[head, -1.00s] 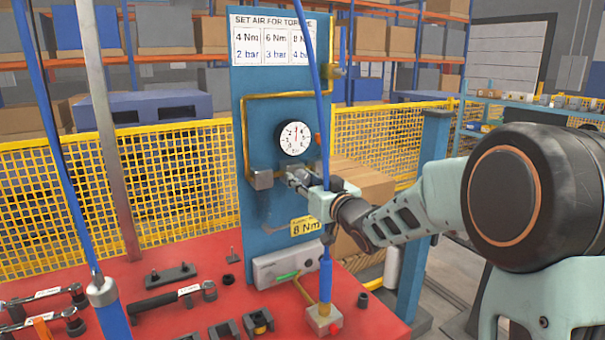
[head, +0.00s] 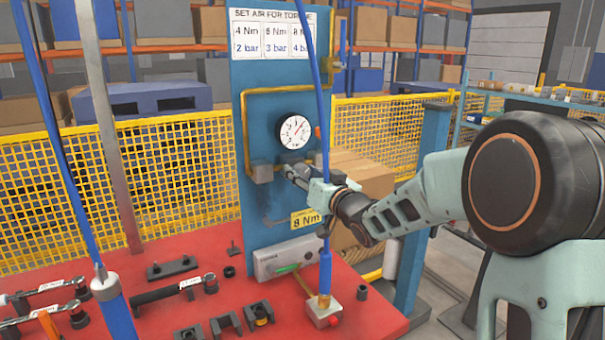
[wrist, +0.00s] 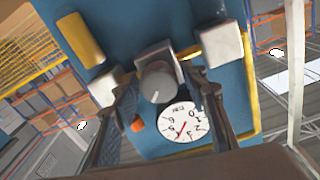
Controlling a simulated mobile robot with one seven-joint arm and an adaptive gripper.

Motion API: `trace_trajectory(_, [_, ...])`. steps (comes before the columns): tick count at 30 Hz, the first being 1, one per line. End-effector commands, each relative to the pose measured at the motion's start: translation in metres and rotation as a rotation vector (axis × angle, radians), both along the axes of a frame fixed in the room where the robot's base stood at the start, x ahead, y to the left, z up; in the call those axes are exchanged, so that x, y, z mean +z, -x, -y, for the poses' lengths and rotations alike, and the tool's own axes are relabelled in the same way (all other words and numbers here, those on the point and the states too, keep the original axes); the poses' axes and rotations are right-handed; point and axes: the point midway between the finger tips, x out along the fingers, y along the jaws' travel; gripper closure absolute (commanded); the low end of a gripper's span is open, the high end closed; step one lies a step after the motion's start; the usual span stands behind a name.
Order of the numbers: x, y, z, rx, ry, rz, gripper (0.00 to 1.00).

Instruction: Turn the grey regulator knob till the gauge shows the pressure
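The grey regulator knob (wrist: 158,82) sits between the two fingers of my gripper (wrist: 161,76) in the wrist view, with a pale mark on its face. The fingertips lie close along both its sides, and my gripper looks shut on it. In the head view my gripper (head: 308,184) reaches the regulator from the right and mostly hides the knob. The round white gauge (head: 295,132) is above on the blue panel, its red needle pointing up and right. The gauge also shows upside down in the wrist view (wrist: 184,122); its exact reading is too small to tell.
A chart (head: 272,40) on the blue panel pairs 4 Nm with 2 bar and 6 Nm with 3 bar. A yellow tag (head: 305,220) reads 8 Nm. A blue hose (head: 325,120) hangs before the panel, near my gripper. Tools lie on the red table (head: 190,255).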

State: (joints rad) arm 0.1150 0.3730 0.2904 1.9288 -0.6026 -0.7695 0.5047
Motion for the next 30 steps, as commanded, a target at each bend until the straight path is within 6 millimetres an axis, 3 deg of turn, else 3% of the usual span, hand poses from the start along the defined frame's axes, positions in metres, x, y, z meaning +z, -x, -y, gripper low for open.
trace_trajectory(14, [0.000, 0.009, 0.007, -0.002, 0.002, -0.001, 0.53])
trace_trajectory(30, [0.000, 0.090, 0.058, -0.002, 0.002, 0.001, 0.53])
